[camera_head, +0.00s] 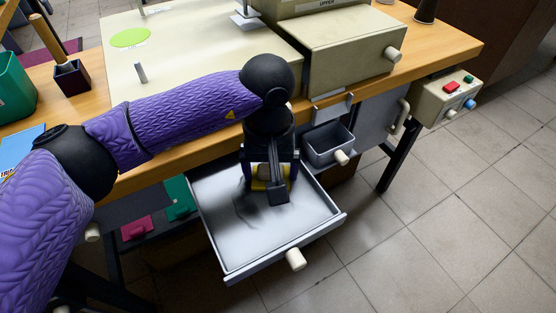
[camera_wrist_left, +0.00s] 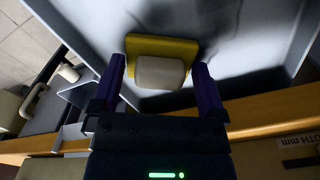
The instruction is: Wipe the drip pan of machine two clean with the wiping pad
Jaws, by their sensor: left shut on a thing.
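The drip pan (camera_head: 225,245) is a shallow grey tray, pulled out like a drawer below the bench, with a white knob (camera_head: 295,259) at its front. Dark smears (camera_head: 246,208) show on its floor beside the gripper; I cannot tell how much is shadow. My left gripper (camera_head: 268,185) points down into the back part of the pan. It is shut on the wiping pad, a yellow pad (camera_wrist_left: 160,45) with a beige grip block (camera_wrist_left: 160,73) between the fingers. In the head view the gripper mostly hides the pad. My right gripper is not in view.
A small grey bin (camera_head: 328,147) with a white knob hangs right of the pan. A beige machine (camera_head: 345,50) stands on the wooden bench above. A control box (camera_head: 447,100) with red and green buttons is at the right end. Open tiled floor lies in front.

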